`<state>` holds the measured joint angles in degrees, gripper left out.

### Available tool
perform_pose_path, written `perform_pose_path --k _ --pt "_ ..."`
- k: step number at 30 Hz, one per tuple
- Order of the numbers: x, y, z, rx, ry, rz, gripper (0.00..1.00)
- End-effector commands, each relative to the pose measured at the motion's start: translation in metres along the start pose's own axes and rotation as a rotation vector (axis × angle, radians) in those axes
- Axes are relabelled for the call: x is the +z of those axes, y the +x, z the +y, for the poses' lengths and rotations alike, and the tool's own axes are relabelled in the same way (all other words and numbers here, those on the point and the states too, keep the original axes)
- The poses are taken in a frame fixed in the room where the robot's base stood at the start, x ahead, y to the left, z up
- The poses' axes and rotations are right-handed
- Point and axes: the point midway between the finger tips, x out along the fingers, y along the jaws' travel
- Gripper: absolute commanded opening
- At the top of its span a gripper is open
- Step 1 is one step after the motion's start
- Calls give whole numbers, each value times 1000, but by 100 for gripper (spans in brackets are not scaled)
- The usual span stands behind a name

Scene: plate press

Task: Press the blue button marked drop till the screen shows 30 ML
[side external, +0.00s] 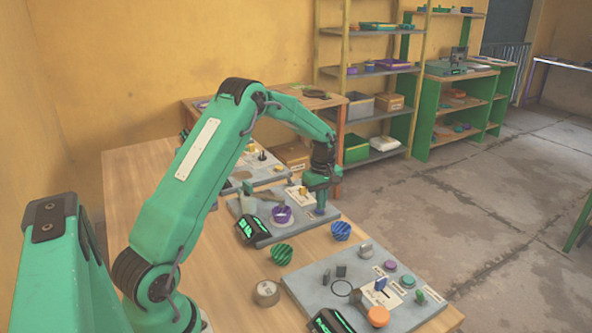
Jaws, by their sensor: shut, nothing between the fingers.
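My gripper (320,207) is shut and empty, pointing down over the right part of the middle grey plate (262,205). A small blue patch shows at its fingertips, perhaps the blue button; the fingers cover most of it, and I cannot tell whether they touch it. No drop label is readable. The dark screen (253,228) with green characters sits at this plate's front left; its reading is too small to make out. A purple ring-shaped part (282,214) and a yellow part (303,190) are on the same plate.
A nearer plate (318,284) carries an orange knob (378,316), a blue upright piece (380,283) and another screen (330,322). A green striped knob (282,254), a blue striped knob (341,231) and a tan roll (266,292) stand on the wooden table. Another plate lies behind.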

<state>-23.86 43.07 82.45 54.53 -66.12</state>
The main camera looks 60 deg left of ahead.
Motion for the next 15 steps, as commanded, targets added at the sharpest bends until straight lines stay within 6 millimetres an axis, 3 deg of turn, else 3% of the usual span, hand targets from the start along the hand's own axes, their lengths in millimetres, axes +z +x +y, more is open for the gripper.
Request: perform_pose_path --k 15 --pt "0 8 0 0 0 0 0"
